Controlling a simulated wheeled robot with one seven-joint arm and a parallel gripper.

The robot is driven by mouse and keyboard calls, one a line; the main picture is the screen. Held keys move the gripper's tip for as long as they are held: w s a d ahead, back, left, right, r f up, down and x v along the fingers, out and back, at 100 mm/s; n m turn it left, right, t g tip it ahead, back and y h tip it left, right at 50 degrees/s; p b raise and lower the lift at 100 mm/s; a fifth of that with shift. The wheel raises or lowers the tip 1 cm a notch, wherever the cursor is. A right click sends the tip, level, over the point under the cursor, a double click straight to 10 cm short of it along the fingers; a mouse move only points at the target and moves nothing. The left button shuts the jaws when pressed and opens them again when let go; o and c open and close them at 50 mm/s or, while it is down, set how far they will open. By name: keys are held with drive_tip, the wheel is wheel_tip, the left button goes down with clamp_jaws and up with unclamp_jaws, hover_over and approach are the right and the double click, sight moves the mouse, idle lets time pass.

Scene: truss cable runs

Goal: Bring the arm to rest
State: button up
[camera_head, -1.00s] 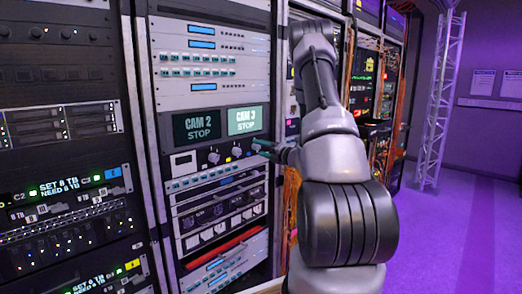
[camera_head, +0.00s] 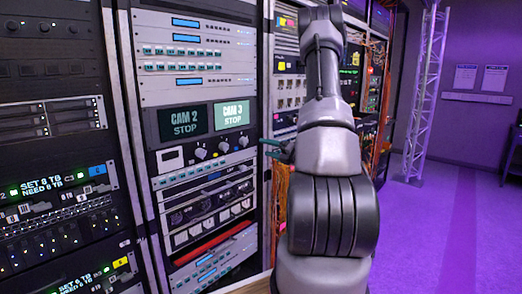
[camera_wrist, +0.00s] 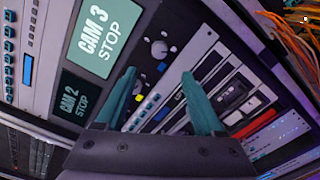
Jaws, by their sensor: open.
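My gripper (camera_head: 274,147) is at the end of my arm, in front of the middle rack, just right of the knob panel below the CAM 3 screen. In the head view, my arm hides most of it and only a teal finger shows clearly. In the wrist view, its two teal fingers (camera_wrist: 158,73) stand apart with nothing between them. Beyond them are a knob (camera_wrist: 159,48) and the rack's panels. I cannot tell how far the fingertips are from the rack face.
The CAM 2 screen (camera_head: 183,122) and CAM 3 screen (camera_head: 232,115) both read STOP. Orange cables (camera_head: 279,195) hang beside the middle rack, near my arm. Another rack (camera_head: 55,190) stands at left. A truss (camera_head: 426,95) rises at right, with open purple floor (camera_head: 435,225) before it.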

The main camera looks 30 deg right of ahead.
drive_tip(key=s+a+r+n+g+y, duration=0.2)
drive_tip(key=a+r+n+g+y, duration=0.1)
drive_tip(key=a+r+n, duration=0.4)
drive_tip(key=s+a+r+n+g+y, duration=0.25)
drive_tip(key=a+n, duration=0.25)
drive_tip(key=a, duration=0.3)
drive_tip(key=s+a+r+n+g, duration=0.3)
drive_tip(key=s+a+n+g, duration=0.45)
drive_tip(key=a+n, duration=0.2)
drive_tip(key=s+d+r+n+t+h, duration=0.1)
drive_tip(key=s+r+n+h, duration=0.2)
drive_tip(key=s+n, duration=0.4)
drive_tip(key=s+d+r+n+t+h, duration=0.1)
drive_tip(key=s+r+n+h, duration=0.3)
drive_tip(key=n, duration=0.7)
drive_tip(key=shift+s+d+t+h, duration=0.2)
drive_tip(key=shift+s+t+h, duration=0.3)
drive_tip(key=shift+s+h, duration=0.95)
drive_tip(key=shift+s+r+n, duration=0.1)
drive_tip(key=shift+s+n, duration=0.05)
drive_tip(key=shift+n, duration=0.1)
